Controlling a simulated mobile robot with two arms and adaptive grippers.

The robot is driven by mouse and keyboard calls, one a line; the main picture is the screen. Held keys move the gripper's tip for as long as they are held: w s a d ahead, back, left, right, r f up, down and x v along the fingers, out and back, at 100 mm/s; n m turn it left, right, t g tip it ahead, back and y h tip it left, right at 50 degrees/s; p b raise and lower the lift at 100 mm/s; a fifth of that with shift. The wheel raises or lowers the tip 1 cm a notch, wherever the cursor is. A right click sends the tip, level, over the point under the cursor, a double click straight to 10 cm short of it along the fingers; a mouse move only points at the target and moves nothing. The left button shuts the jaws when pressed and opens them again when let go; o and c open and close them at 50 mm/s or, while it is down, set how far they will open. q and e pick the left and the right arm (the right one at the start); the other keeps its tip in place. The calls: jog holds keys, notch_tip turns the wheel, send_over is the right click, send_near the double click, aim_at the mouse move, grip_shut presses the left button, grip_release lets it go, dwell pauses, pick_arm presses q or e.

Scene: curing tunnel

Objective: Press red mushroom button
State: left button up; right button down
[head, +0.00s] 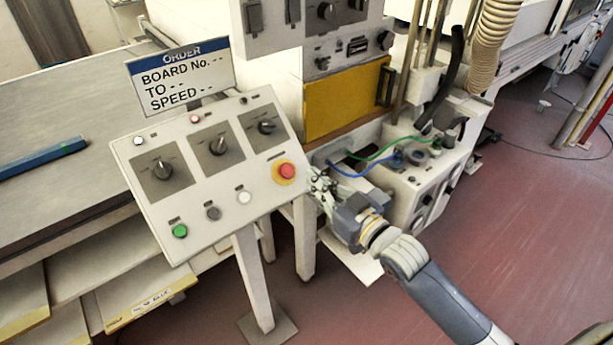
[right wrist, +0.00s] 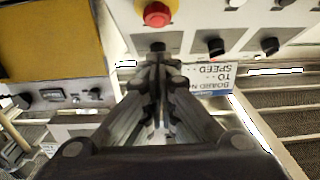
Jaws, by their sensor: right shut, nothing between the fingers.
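The red mushroom button (head: 287,171) sits on a yellow base at the right end of the sloped grey control panel (head: 205,235). In the right wrist view the button (right wrist: 157,13) is at the top, just beyond the fingertips. My right gripper (head: 314,180) is shut and empty, close to the right of the button. In the right wrist view its fingers (right wrist: 158,52) are together and point toward the button; a gap from the button shows there. My left gripper is not in view.
The panel also has three black rotary knobs (head: 218,146), a green button (head: 180,231), a grey one and a white one. An ORDER sign (head: 180,77) stands behind it. A machine with a yellow door (head: 345,98) and blue and green cables stands beyond my right gripper.

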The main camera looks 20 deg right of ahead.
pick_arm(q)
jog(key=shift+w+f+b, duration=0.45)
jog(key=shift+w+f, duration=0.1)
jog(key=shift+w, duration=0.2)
pick_arm(e)
jog(key=shift+v, duration=2.45)
jog(key=shift+w+r, duration=0.1)
